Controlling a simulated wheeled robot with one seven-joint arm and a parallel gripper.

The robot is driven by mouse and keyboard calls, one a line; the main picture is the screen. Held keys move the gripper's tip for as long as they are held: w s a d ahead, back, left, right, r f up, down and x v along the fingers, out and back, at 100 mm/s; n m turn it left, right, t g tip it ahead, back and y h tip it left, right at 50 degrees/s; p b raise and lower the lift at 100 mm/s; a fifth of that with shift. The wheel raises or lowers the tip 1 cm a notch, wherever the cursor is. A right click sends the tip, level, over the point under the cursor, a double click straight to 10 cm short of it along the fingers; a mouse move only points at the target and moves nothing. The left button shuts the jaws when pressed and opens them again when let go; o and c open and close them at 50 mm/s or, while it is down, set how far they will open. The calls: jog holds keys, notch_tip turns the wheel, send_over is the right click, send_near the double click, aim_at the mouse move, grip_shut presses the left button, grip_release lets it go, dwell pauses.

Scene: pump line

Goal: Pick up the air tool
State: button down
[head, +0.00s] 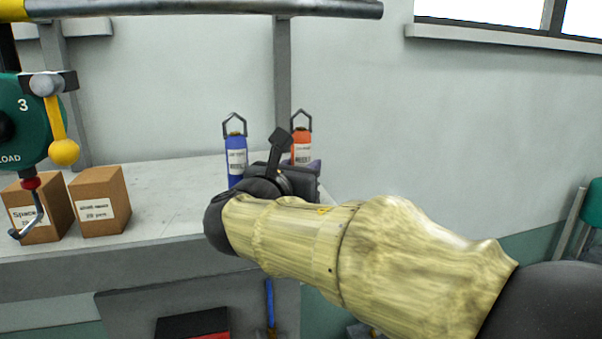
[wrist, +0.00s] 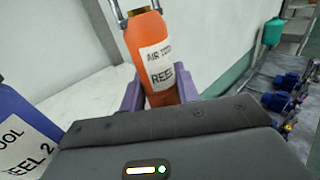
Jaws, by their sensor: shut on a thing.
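The orange air tool (head: 301,147) stands upright at the back of the bench, with a dark hanging loop on top. In the wrist view the orange air tool (wrist: 158,55) bears a white label reading "AIR TOOL REEL"; the rest of the label is hidden. My gripper (wrist: 160,90) has its purple fingers on both sides of it, shut on its body. My arm hides the tool's lower end, so I cannot tell whether it touches the bench. A blue air tool (head: 236,160) with a similar loop stands to the left; its label in the wrist view ends in "REEL 2".
Two cardboard boxes (head: 99,202) stand on the left of the bench (head: 165,190). A green hoist unit (head: 22,120) with a yellow knob and a hook hangs in front of them. A horizontal bar (head: 200,8) runs overhead. Blue pumps (wrist: 285,85) show at far right.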

jog(key=shift+r, duration=0.2)
jog(key=shift+r+b, duration=0.85)
jog(key=shift+r, duration=0.65)
jog(key=b, duration=0.7)
send_near(297, 151)
jog(key=v, duration=0.6)
